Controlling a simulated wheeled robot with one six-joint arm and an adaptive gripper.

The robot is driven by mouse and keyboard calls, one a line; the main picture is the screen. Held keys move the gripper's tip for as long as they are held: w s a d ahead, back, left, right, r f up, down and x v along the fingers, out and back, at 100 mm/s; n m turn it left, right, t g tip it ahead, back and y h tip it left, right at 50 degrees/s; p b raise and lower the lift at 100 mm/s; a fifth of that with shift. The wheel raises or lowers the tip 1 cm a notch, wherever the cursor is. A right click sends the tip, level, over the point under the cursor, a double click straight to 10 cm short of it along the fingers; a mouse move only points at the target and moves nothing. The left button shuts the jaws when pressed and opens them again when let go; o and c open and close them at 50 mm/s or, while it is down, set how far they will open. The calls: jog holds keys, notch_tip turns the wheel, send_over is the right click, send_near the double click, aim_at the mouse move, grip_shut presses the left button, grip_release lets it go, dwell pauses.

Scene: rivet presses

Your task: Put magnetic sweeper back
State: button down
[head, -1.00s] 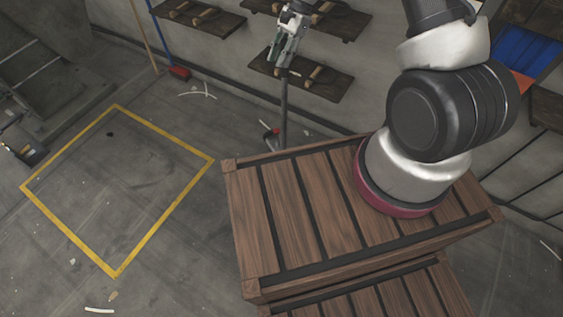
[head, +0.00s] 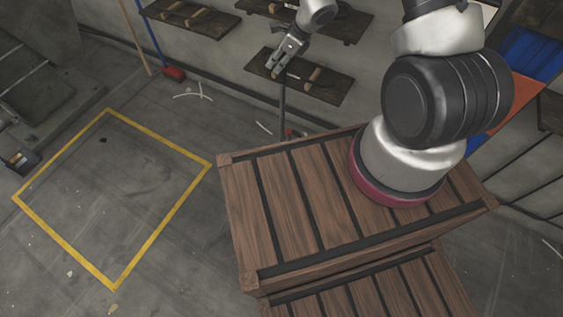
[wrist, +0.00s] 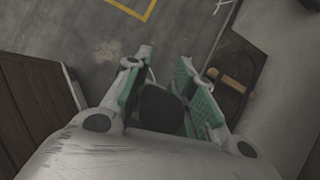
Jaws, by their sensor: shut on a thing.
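My gripper (head: 282,62) is shut on the dark upright handle of the magnetic sweeper (head: 282,108), beyond the far edge of my wooden-plank body top. In the wrist view the dark, rounded top of the sweeper handle (wrist: 160,108) sits between the green-padded fingers of my gripper (wrist: 170,85). The sweeper's lower end, with a bit of red beside it, is mostly hidden behind the planks. I cannot tell whether it touches the floor.
Wooden wall shelves with pegs (head: 330,88) stand close behind the gripper. A blue-handled broom with a red head (head: 173,74) leans at the wall beside a wooden pole (head: 133,38). A yellow floor outline (head: 160,237) encloses mostly bare floor at the left.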

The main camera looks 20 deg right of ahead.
notch_tip(320, 180, down, 10)
dwell(0.7)
jog(key=c, duration=1.2)
grip_release()
jog(key=shift+f, duration=0.1)
